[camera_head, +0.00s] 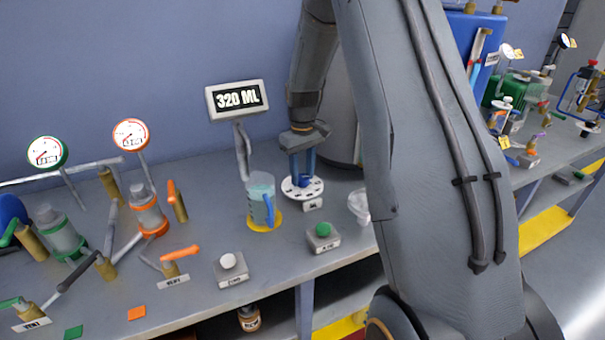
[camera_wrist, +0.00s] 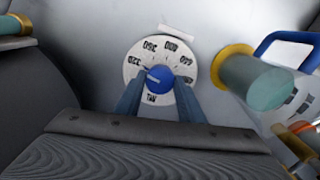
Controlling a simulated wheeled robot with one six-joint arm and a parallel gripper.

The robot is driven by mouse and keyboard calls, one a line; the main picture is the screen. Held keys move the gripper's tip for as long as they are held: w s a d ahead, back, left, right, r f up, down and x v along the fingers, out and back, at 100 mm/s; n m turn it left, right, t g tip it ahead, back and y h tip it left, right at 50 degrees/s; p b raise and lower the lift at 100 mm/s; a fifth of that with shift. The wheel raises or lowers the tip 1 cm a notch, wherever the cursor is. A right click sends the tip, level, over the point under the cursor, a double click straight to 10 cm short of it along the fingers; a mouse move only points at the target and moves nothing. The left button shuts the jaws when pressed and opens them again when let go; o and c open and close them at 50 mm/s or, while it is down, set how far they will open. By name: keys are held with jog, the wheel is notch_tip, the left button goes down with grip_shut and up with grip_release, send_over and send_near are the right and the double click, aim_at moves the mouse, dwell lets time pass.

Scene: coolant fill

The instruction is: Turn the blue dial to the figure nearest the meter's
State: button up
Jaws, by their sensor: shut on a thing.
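The blue dial (camera_wrist: 158,89) sits in the middle of a white disc (camera_wrist: 134,75) printed with several figures, which look like 320, 360, 400 and 440 in the wrist view. A pale mark on the dial points to the upper left, roughly toward 320; I cannot tell exactly. The disc also shows in the head view (camera_head: 289,190). My gripper (camera_head: 302,172) reaches down from above, its two blue fingers on either side of the dial, shut on it. The meter (camera_head: 237,98) reads 320 ML.
A green button box (camera_head: 323,236) and a white button box (camera_head: 230,268) stand in front. A clear funnel-like cup (camera_head: 359,204) is right of the dial. Gauges, valves and pipes fill the left of the bench (camera_head: 205,210).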

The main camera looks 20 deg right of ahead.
aim_at(303, 177)
jog(key=o, duration=1)
jog(key=shift+o, duration=0.2)
jog(key=shift+r+b, duration=0.95)
jog(key=shift+r, duration=3)
jog(key=shift+d, duration=0.1)
